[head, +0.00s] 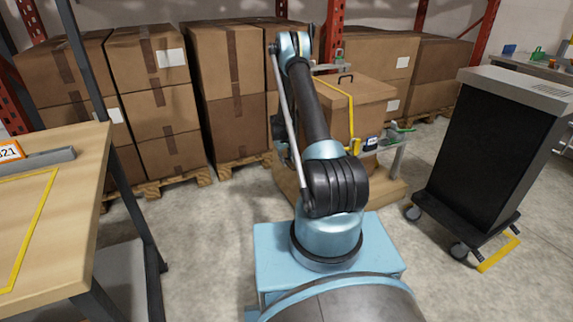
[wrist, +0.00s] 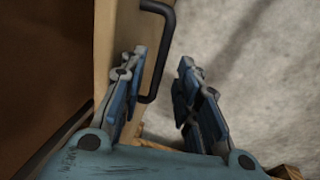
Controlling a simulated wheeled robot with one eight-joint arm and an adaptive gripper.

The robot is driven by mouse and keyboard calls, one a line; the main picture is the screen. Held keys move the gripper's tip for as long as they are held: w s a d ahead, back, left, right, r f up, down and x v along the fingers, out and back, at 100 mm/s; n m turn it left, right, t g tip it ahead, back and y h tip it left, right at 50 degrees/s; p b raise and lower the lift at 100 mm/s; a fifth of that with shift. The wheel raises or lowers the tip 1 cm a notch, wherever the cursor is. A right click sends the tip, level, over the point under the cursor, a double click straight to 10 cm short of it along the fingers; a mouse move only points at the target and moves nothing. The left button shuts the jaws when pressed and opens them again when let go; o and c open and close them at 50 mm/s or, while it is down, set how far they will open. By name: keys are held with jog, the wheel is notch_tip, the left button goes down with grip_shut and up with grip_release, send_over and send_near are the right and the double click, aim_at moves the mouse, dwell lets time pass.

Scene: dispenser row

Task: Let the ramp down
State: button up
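A black bar handle (wrist: 167,50) stands out from a light wooden panel (wrist: 112,35) in the wrist view. I take this panel to be the ramp, but cannot be sure. My gripper (wrist: 158,78) is open, with its two blue-grey fingers apart. The handle's bar shows between the fingers, nearer the left one. I cannot tell whether they touch. In the head view my arm reaches forward to a large brown crate (head: 372,103) with a black handle on top and a yellow strip. My arm hides part of the crate, and my gripper is not clear there.
Stacked cartons (head: 158,85) on pallets line the back. A wooden table (head: 60,195) stands at left. A black wheeled cabinet (head: 490,140) stands at right, and a bench (head: 535,68) is behind it. Bare concrete floor shows between the crate and the cabinet.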

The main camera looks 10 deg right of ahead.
jog(key=shift+d+f, duration=0.2)
jog(key=shift+f, duration=0.65)
grip_shut()
